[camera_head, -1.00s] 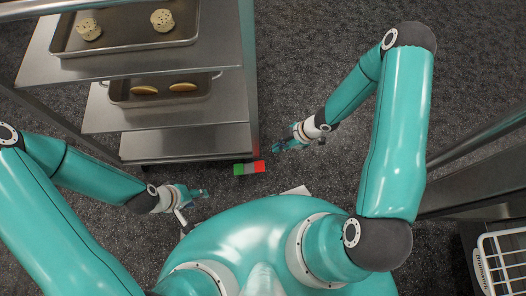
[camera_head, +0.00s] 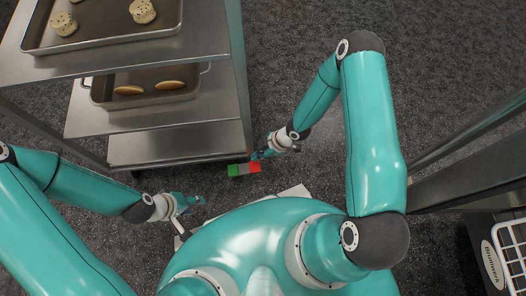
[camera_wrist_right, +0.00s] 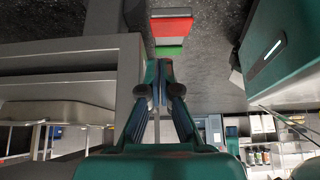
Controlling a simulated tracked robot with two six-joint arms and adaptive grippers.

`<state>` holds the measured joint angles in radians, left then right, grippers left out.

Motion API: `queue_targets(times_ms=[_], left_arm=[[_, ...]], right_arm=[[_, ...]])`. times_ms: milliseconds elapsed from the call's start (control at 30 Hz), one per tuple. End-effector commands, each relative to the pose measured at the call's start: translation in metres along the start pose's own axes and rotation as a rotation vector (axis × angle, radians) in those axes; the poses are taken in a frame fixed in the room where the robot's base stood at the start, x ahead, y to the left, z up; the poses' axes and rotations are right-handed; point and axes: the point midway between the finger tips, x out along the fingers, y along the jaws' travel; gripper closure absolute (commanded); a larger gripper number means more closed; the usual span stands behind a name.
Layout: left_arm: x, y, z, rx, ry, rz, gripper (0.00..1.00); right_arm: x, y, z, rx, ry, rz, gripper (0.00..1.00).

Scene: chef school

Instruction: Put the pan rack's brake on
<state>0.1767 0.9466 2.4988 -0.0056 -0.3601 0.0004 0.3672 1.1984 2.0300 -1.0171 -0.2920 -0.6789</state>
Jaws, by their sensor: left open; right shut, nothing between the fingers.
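The pan rack (camera_head: 180,142) is a steel rack on the left of the head view. Its brake is a small bar, green at the left, grey in the middle and red at the right (camera_head: 243,170), low at the rack's near right corner. The brake (camera_wrist_right: 172,30) also shows in the right wrist view, just beyond the fingertips. My right gripper (camera_head: 258,155) is shut and empty, close by the red end; I cannot tell whether it touches. My left gripper (camera_head: 198,201) is open and empty, left of and nearer than the brake.
A tray (camera_head: 110,35) with round pastries and a lower tray (camera_head: 150,97) with oval ones lie on the rack's shelves. A metal frame (camera_head: 470,175) stands at the right, near a white wire basket (camera_head: 510,250).

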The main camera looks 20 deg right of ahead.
Motion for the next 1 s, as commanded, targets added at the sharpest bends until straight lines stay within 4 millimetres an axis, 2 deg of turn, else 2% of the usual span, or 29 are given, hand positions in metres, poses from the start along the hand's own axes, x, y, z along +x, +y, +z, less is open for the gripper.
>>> queue_targets(times_ms=[33,233,733,1000], left_arm=[[0.008,-0.003,0.0,0.0,0.0,0.0,0.53],[0.015,-0.005,0.0,0.0,0.0,0.0,0.53],[0.018,-0.007,0.0,0.0,0.0,0.0,0.53],[0.046,-0.017,0.0,0.0,0.0,0.0,0.53]], right_arm=[[0.009,0.0,0.01,0.004,-0.001,0.0,1.0],[0.023,0.0,0.025,0.002,0.0,0.0,1.0],[0.027,0.0,0.03,0.001,-0.001,0.0,1.0],[0.045,0.0,0.059,0.001,-0.001,-0.001,1.0]])
